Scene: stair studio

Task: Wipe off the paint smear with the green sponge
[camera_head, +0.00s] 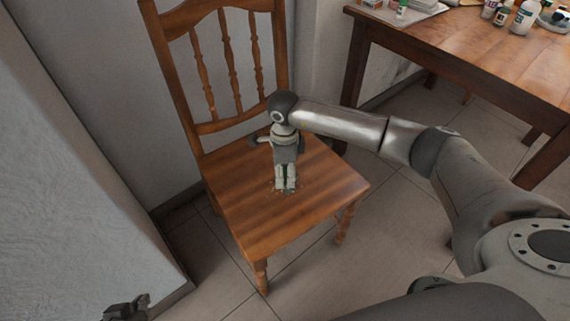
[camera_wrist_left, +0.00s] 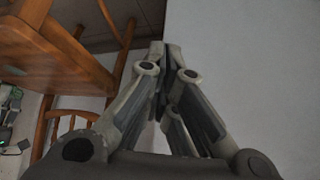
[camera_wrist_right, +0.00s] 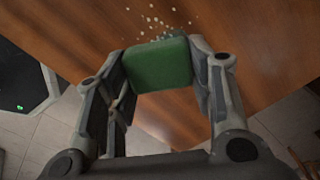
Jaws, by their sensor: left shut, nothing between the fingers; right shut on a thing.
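The green sponge (camera_wrist_right: 158,64) is held between the fingers of my right gripper (camera_wrist_right: 162,68) in the right wrist view. It is at the wooden seat of the chair (camera_head: 245,215); whether it presses on the seat I cannot tell. In the head view my right gripper (camera_head: 286,186) points down at the middle of the seat and mostly hides the sponge. The paint smear (camera_wrist_right: 160,26) shows as pale specks and a greyish patch just beyond the sponge. My left gripper (camera_head: 127,308) is shut and empty at the bottom left, and also shows in the left wrist view (camera_wrist_left: 165,48).
A wooden table (camera_head: 475,45) with bottles (camera_head: 523,16) and papers (camera_head: 405,10) stands at the upper right. The chair's spindled back (camera_head: 228,50) rises behind the seat. A pale wall block (camera_head: 70,170) is at the left. Tiled floor (camera_head: 350,255) lies around the chair.

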